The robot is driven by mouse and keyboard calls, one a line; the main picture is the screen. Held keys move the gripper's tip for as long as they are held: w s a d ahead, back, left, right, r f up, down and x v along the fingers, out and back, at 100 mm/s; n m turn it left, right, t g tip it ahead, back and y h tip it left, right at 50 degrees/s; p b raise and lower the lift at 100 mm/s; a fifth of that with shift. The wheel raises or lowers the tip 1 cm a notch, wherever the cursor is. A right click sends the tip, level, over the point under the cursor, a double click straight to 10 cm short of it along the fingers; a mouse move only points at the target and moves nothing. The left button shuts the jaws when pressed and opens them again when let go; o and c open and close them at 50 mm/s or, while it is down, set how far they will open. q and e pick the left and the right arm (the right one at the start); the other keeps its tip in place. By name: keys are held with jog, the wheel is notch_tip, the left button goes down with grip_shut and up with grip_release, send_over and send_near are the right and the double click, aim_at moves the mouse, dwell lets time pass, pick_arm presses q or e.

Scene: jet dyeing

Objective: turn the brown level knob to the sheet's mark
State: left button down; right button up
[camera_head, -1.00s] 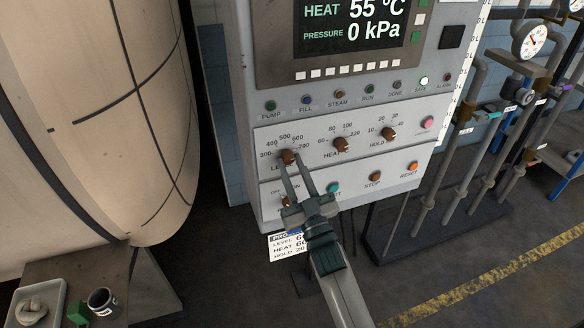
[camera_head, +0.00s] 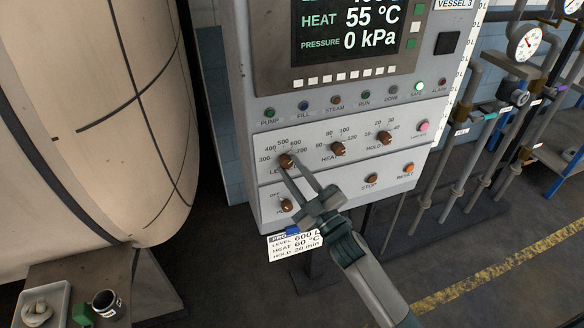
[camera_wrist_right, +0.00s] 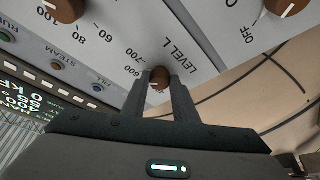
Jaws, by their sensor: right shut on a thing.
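The brown level knob (camera_head: 286,161) sits on the lower left of the pale control panel, under a scale with 300, 400, 500, 600 and 700 around it. My right gripper (camera_head: 290,163) has its two fingers on either side of this knob and is shut on it. In the right wrist view the knob (camera_wrist_right: 159,73) shows between the fingertips, near the 600 and 700 figures. The white sheet (camera_head: 296,246) below the panel reads level 600 L, heat 60 °C, hold 20 min. My left gripper is not in view.
The heat knob (camera_head: 338,149) and hold knob (camera_head: 384,138) are to the right on the same row. A large beige vessel (camera_head: 130,110) stands left; pipes and valves stand right.

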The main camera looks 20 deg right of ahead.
jog(key=shift+n+g+y, duration=0.3)
jog(key=shift+n, duration=0.4)
jog(key=shift+p, duration=0.3)
jog(key=o, duration=1.1)
jog(key=shift+c, duration=0.2)
jog(key=shift+d, duration=0.1)
jog(key=b+v, duration=0.7)
jog(key=v, duration=1)
jog(key=shift+s, duration=0.2)
